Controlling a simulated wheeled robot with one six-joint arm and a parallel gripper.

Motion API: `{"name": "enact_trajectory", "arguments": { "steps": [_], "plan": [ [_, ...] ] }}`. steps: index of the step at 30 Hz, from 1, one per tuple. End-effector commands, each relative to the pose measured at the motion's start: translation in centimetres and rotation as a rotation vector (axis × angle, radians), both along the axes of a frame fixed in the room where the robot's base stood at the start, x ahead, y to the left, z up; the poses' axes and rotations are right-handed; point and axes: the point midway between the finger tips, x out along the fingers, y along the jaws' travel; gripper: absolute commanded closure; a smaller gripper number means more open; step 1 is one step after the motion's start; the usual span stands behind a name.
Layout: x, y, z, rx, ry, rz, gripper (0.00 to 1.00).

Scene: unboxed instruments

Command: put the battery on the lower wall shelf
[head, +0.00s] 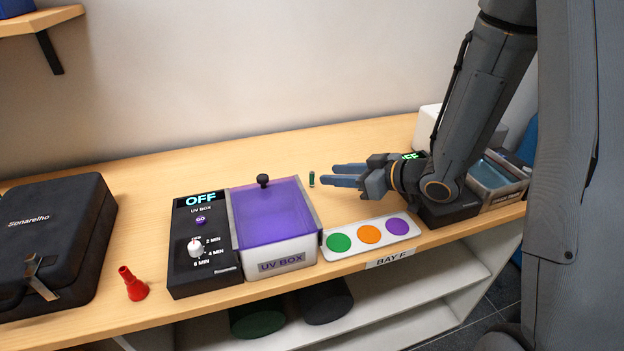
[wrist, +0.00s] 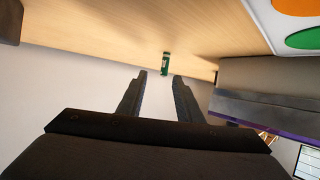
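The battery (head: 311,179) is a small dark green cylinder standing upright on the wooden bench, right of the UV box. It also shows in the wrist view (wrist: 166,64), just beyond the fingertips and roughly between their lines. My gripper (head: 325,175) is open and empty, low over the bench, with its fingers pointing left toward the battery. In the wrist view the two fingers (wrist: 159,76) are apart with nothing between them. A wooden wall shelf (head: 40,22) on a black bracket shows at the top left; whether it is the lower one I cannot tell.
The UV box (head: 277,247) with purple lid and knob stands left of the battery, beside its black control panel (head: 205,262) reading OFF. A strip with coloured discs (head: 345,254) lies in front. A black case (head: 60,235) and red cone (head: 133,285) are left. The back bench is clear.

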Motion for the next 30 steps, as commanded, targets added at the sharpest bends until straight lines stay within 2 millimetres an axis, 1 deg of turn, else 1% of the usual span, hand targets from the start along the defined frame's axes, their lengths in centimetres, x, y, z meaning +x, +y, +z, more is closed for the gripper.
{"name": "enact_trajectory", "arguments": {
  "steps": [2, 5, 13, 21, 25, 30],
  "plan": [
    [-0.1, 0.6, 0.0, 0.020, -0.004, 0.021, 0.68],
    [0.3, 1.4, -0.3, 0.027, -0.006, 0.029, 0.68],
    [1.6, 3.3, -1.3, 0.025, -0.005, 0.028, 0.68],
    [3.5, 5.7, -2.6, 0.024, -0.007, 0.027, 0.68],
    [3.9, 6.2, -2.9, 0.024, -0.007, 0.025, 0.68],
    [4.0, 6.2, -3.0, 0.024, -0.007, 0.024, 0.68]
  ]
}}
